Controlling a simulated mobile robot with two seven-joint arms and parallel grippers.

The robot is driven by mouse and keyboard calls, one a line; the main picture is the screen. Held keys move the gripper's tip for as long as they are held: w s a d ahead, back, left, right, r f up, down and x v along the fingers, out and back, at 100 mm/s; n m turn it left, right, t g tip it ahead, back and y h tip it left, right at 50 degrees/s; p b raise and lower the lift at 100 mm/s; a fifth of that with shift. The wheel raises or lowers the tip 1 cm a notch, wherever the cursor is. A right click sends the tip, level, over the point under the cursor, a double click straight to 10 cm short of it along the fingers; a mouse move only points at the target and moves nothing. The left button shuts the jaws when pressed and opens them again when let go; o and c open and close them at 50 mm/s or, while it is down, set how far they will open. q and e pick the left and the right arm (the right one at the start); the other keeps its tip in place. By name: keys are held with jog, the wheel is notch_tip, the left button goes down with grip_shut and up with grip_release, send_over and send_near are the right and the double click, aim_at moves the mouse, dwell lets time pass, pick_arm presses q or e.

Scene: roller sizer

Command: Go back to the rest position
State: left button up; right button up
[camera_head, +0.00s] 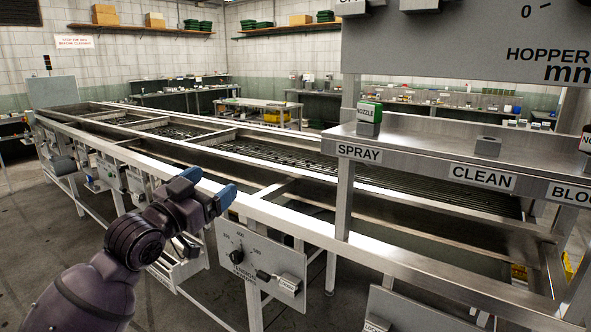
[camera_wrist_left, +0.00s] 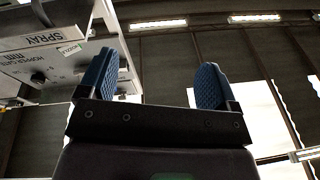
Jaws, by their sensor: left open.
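My left gripper (camera_head: 209,186) has blue fingertips and is raised in front of the near rail of the long steel roller sizer (camera_head: 300,229). Its fingers stand apart with nothing between them. In the left wrist view the two blue fingers of the left gripper (camera_wrist_left: 152,88) are also spread and empty, with the ceiling and lights behind them. My right gripper is not seen in either view.
A control panel (camera_head: 265,262) with a knob hangs below the rail, close to the left arm. A shelf (camera_head: 440,150) labelled SPRAY and CLEAN holds a green-topped block (camera_head: 369,118). A grey hopper panel (camera_head: 460,45) hangs above it. Open floor (camera_head: 40,240) lies at left.

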pick_arm(q)
jog(key=s+a+f+n+y, duration=0.1)
jog(key=s+a+f+y, duration=0.25)
jog(key=f, duration=0.55)
jog(key=s+a+f+n+g+y, duration=0.15)
jog(key=s+f, duration=0.25)
jog(key=f, duration=0.5)
jog(key=s+a+f+n+t+y, duration=0.1)
jog(key=s+a+f+n+y, duration=0.15)
jog(key=f, duration=0.75)
jog(key=s+a+f+n+g+y, duration=0.1)
jog(key=s+a+f+g, duration=0.1)
jog(key=s+f, duration=0.7)
jog(key=s+a+f+n+g+y, duration=0.1)
jog(key=s+f+g+y, duration=0.1)
jog(key=s+f, duration=0.7)
jog(key=s+g, duration=0.1)
jog(key=s, duration=0.3)
jog(key=shift+s+a+n, duration=0.15)
jog(key=shift+a+n, duration=0.15)
jog(key=shift+a, duration=0.1)
jog(key=shift+g, duration=0.25)
